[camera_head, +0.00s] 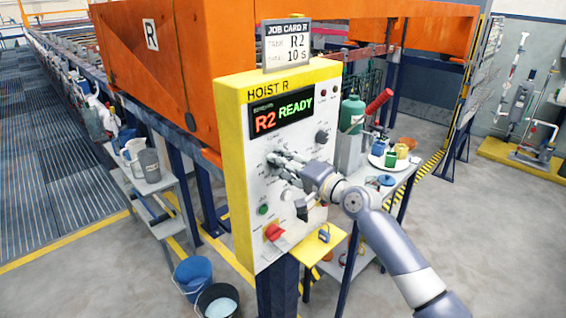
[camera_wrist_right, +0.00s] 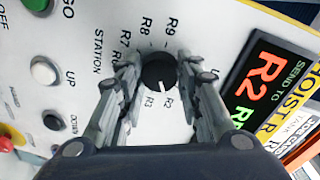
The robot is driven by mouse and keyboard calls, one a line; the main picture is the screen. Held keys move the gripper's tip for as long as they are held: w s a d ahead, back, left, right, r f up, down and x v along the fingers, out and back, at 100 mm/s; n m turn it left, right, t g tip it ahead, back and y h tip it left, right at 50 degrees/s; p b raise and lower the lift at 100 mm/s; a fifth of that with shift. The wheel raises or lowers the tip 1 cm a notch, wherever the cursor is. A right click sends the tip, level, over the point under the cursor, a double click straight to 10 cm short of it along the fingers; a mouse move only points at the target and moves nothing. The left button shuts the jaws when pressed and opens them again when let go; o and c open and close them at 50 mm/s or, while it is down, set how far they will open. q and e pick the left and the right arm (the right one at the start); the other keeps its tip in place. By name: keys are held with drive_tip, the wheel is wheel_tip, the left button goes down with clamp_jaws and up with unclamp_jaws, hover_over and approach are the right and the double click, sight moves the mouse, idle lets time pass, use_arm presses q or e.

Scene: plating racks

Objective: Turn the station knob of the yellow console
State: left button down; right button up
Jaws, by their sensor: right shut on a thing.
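The yellow console (camera_head: 236,150) stands upright in the middle of the head view, with a white face and a display reading "R2 READY". The black station knob (camera_wrist_right: 160,72) shows in the right wrist view, between my fingertips, with its white pointer toward the R2 mark. My right gripper (camera_wrist_right: 160,82) is shut on the knob, one finger on each side. In the head view my right gripper (camera_head: 274,160) is at the left part of the console face and hides the knob. My left gripper is in neither view.
A job card (camera_head: 287,45) on top reads tank R2, 10 s. Near the station knob are a white UP button (camera_wrist_right: 44,70) and a green GO button (camera_wrist_right: 36,3). A red switch (camera_head: 273,231) is low on the face. Two buckets (camera_head: 193,276) stand on the floor at left.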

idle(0.4)
drive_tip(key=o, duration=1.1)
drive_tip(key=shift+c, duration=0.2)
drive_tip(key=v, duration=1.2)
drive_tip(key=shift+w, duration=0.1)
